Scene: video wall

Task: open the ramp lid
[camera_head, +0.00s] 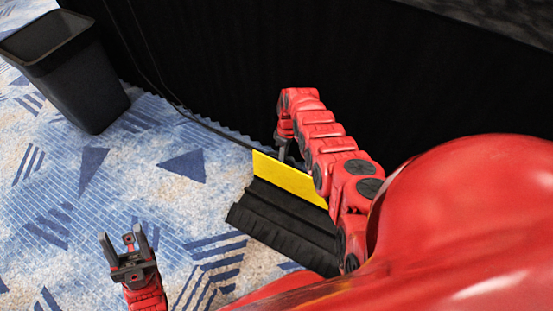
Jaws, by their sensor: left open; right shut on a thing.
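The ramp (275,227) is a black ridged cable ramp on the carpet in the middle of the view. Its yellow lid (290,181) stands tilted up along the ramp's far side, with part of it hidden behind my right arm. My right gripper (281,153) reaches down at the lid's far edge and is shut on the lid; its fingertips are partly hidden. My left gripper (124,241) is open and empty above the carpet at the lower left, apart from the ramp.
A black bin (85,85) stands at the upper left. A black curtain (220,60) hangs behind the ramp. A dark cable (205,126) runs along the floor by the curtain towards the ramp. The blue patterned carpet (150,170) left of the ramp is clear.

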